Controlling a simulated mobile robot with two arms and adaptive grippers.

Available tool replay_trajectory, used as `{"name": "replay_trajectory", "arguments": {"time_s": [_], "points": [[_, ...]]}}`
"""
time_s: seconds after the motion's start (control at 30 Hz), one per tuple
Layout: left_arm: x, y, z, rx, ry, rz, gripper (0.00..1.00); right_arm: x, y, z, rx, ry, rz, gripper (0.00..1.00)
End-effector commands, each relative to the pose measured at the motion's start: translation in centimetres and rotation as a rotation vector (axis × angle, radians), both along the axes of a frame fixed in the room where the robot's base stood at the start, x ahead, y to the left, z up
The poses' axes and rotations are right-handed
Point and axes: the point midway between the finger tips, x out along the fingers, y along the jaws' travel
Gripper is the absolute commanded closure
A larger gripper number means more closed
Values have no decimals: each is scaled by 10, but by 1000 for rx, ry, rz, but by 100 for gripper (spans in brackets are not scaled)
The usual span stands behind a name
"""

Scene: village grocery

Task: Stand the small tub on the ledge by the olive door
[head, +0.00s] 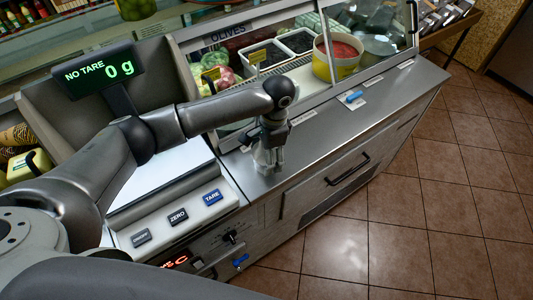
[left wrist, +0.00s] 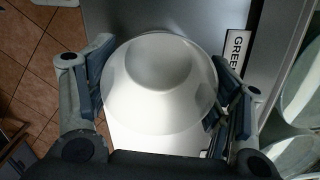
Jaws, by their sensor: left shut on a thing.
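My left gripper (head: 268,162) is over the steel ledge (head: 340,125) in front of the glass case. In the left wrist view its two fingers are shut around a small white round tub (left wrist: 160,85), one on each side. In the head view the fingers hide most of the tub, and I cannot tell whether it touches the ledge. The OLIVES sign (head: 231,32) is above the left part of the case, behind the arm. A label starting with GREE (left wrist: 237,50) lies on the steel beside the tub. My right gripper is not in view.
The scale display (head: 98,71) reads NO TARE 0 g, with its buttons (head: 178,216) at the front left. The case holds a yellow tub (head: 336,66) and dark trays. The ledge is mostly bare.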

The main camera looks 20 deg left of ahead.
Motion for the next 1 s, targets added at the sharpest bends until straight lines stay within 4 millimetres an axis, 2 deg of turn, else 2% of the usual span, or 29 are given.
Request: {"name": "replay_trajectory", "arguments": {"time_s": [0.03,0.07,0.23,0.67,0.83,1.0], "points": [[0,0,-2,0,1,0,36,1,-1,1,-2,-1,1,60],[0,0,-2,-1,1,0,25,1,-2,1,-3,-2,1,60],[0,0,-2,-1,1,0,5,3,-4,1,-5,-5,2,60],[1,0,3,0,-1,1,5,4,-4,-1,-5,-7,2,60],[3,-3,28,-2,-3,0,5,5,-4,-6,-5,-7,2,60],[6,-7,66,-3,-4,0,5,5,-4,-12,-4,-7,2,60]]}}
